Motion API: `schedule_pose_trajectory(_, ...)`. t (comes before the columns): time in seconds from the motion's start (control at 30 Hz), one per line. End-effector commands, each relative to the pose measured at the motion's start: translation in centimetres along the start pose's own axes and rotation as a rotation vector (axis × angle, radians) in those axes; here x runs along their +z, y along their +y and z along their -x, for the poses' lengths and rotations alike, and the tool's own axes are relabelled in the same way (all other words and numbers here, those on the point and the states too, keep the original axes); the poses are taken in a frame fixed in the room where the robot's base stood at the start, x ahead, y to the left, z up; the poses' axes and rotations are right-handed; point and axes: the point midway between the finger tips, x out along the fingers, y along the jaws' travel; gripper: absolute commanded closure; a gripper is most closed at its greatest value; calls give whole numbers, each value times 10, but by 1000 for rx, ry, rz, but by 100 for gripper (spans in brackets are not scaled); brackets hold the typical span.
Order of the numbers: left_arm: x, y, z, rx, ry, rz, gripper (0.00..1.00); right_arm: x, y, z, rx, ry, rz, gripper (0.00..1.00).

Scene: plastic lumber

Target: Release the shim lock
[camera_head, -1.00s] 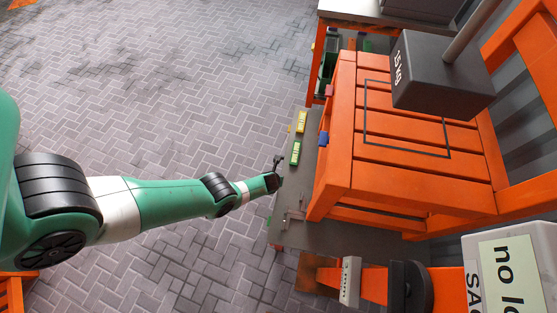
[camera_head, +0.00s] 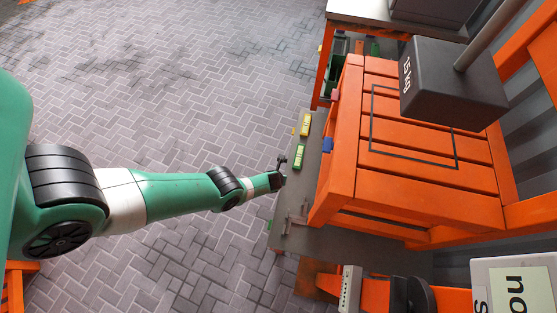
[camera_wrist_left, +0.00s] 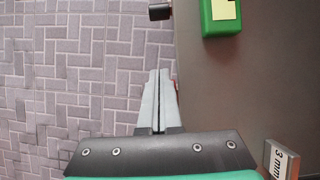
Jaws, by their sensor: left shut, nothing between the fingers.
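My left gripper (camera_head: 283,163) is at the left edge of the grey surface (camera_head: 300,238), beside the orange bench. In the left wrist view its fingers (camera_wrist_left: 158,75) are shut together and empty, over the paving just left of that edge. A small red part (camera_wrist_left: 176,86) shows partly behind the fingers at the edge. A dark knob-like part (camera_wrist_left: 160,11) sits farther along the edge. A green block with a yellow label (camera_wrist_left: 220,20) lies on the surface, and a piece marked "3 mm" (camera_wrist_left: 281,158) is at lower right. I cannot tell which part is the shim lock. My right gripper is not in view.
The orange slatted bench (camera_head: 400,110) carries a dark 15 kg weight (camera_head: 450,85). A yellow block (camera_head: 305,124) and the green block (camera_head: 299,157) lie on the grey surface next to it. A lettered white box (camera_head: 515,285) is at lower right. Open paving lies left.

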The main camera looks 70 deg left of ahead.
Motion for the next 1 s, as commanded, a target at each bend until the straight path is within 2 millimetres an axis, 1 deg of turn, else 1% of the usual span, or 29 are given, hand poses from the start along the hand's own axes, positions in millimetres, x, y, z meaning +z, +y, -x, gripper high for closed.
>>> schedule_pose_trajectory(0.07, 0, 0, 2, 0, 0, 0, 100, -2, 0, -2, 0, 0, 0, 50)
schedule_pose_trajectory(0.17, 1, 0, 11, 0, 1, -1, 100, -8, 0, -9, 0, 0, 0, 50)
schedule_pose_trajectory(0.27, 0, 0, 28, 0, 2, -3, 100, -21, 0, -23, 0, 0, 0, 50)
schedule_pose_trajectory(0.37, 0, -1, 49, -1, 1, -5, 100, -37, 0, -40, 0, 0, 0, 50)
schedule_pose_trajectory(0.4, 12, -1, 51, -1, -2, 2, 100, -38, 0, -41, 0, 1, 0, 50)
schedule_pose_trajectory(0.5, 34, -1, 63, -1, -2, 3, 100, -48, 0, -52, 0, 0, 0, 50)
schedule_pose_trajectory(0.6, 53, -1, 74, -1, -1, 2, 100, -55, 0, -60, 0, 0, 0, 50)
schedule_pose_trajectory(0.7, 68, 0, 81, 0, -1, 1, 100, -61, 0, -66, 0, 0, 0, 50)
schedule_pose_trajectory(0.83, 78, 0, 86, 0, 0, 0, 100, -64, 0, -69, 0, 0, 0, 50)
schedule_pose_trajectory(1.0, 82, -1, 87, 0, 0, 0, 100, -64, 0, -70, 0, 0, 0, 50)
